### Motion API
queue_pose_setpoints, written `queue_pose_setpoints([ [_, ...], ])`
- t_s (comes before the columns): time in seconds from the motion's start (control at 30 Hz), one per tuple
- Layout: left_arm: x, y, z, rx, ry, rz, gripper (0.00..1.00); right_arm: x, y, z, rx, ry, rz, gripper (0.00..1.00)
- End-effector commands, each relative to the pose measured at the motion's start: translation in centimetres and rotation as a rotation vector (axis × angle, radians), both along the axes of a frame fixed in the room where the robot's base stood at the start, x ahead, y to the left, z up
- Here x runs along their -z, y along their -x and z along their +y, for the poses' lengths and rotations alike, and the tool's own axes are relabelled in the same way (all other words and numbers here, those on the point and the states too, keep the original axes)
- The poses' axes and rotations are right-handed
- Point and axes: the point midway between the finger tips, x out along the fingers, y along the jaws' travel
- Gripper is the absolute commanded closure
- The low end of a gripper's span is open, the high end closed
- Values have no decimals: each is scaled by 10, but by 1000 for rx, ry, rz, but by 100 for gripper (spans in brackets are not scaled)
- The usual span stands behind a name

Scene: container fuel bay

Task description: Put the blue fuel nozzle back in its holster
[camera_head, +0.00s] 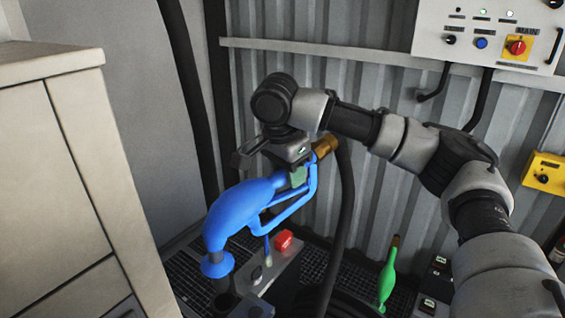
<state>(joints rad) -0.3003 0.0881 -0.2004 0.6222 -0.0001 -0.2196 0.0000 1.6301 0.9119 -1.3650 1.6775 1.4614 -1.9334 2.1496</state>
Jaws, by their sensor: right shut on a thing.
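The blue fuel nozzle (243,204) hangs in the air at the middle of the head view, tilted with its spout end down to the left. My right gripper (294,170) is shut on it near its upper end, by the brass fitting (325,147). A dark cup-like holster (224,302) sits low in the view, under the nozzle's blue collar (217,264). The spout tip is hidden or unclear there, so I cannot tell whether it is inside the holster. My left gripper is not in view.
A black hose (346,215) drops from the fitting to the floor grating. A green nozzle (387,278) stands right of it, and a red button (283,240) is on a grey bracket. A beige cabinet (80,170) fills the left. A control panel (480,38) hangs at upper right.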

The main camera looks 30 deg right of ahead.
Motion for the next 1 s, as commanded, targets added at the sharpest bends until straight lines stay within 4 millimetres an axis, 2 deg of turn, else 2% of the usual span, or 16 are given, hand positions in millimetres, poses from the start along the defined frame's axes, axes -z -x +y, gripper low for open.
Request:
queue_pose_setpoints([
  [0.13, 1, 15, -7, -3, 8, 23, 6, 14, 0, 1, -1, 0, -1, 97],
  [0.27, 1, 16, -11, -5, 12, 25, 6, 27, 0, 0, 0, 0, -1, 97],
  [0.57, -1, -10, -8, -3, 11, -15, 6, 32, 1, 1, 0, -1, 0, 97],
  [1.0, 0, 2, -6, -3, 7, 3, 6, 36, 1, 1, 0, 0, -1, 97],
])
